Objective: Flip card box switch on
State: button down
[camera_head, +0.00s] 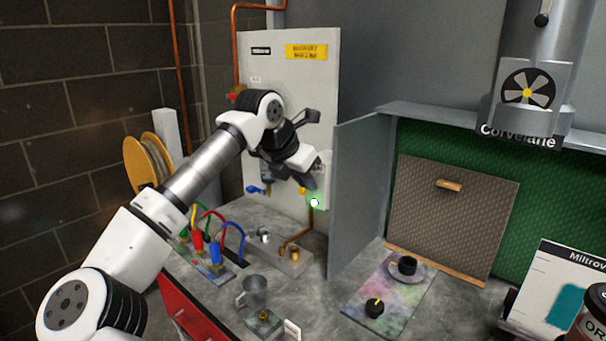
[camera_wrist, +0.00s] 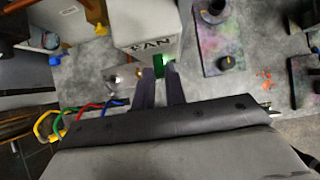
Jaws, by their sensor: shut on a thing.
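A pale box (camera_wrist: 150,32) with lettering that seems to read "FAN" is at the top middle of the wrist view. A lit green switch (camera_wrist: 164,66) sits at its lower edge. My gripper (camera_wrist: 160,76) reaches to it, its two dark fingers shut at the switch. In the head view, my gripper (camera_head: 313,190) is low in front of the pale upright panel (camera_head: 290,110), left of the grey booth wall. A green glow (camera_head: 315,203) shows at the fingertips. The fingers partly cover the switch, and its exact tilt cannot be told.
A grey booth wall (camera_head: 360,190) stands just right of my gripper. A paint-stained board (camera_head: 362,312) with dark knobs lies to the right. A fan unit (camera_head: 528,90) hangs at upper right.

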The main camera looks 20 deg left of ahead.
jog(key=shift+r, duration=0.1)
dwell(0.4)
jog(key=c, duration=1.4)
grip_release()
jog(key=shift+c, duration=0.2)
jog(key=b+v, duration=0.2)
jog(key=v, duration=1.1)
jog(key=shift+r+b, duration=0.35)
jog(key=shift+d, duration=0.15)
